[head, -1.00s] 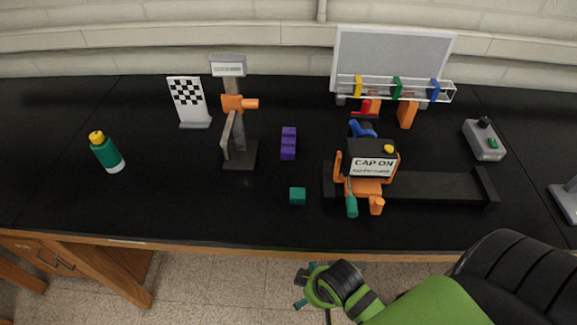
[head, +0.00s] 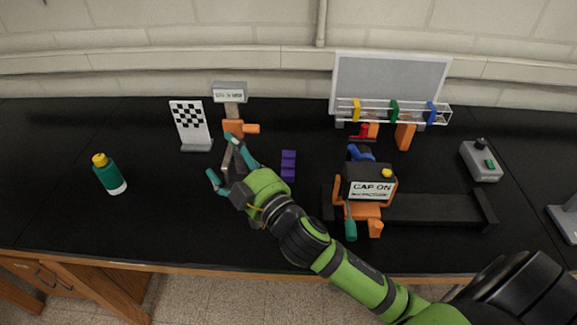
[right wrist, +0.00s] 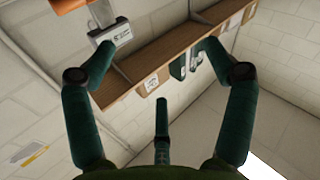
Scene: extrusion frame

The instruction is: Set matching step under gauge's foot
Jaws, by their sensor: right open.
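A stand that looks like the gauge, with a grey head label (head: 230,93) and an orange arm (head: 240,128), is at the centre left of the bench. My right gripper (head: 219,155) is open and empty in front of it, covering its lower post and base. In the right wrist view the open fingers (right wrist: 157,48) have nothing between them up close, and the label (right wrist: 112,38) is behind the left finger. A purple stepped block (head: 288,166) stands just right of the gripper. The small teal block is hidden behind my right arm. My left gripper is out of view.
A checkered card (head: 190,122) and a teal bottle (head: 109,174) stand at left. A clear rack (head: 405,114) with coloured tabs is behind. A grey control box (head: 481,161) is at right.

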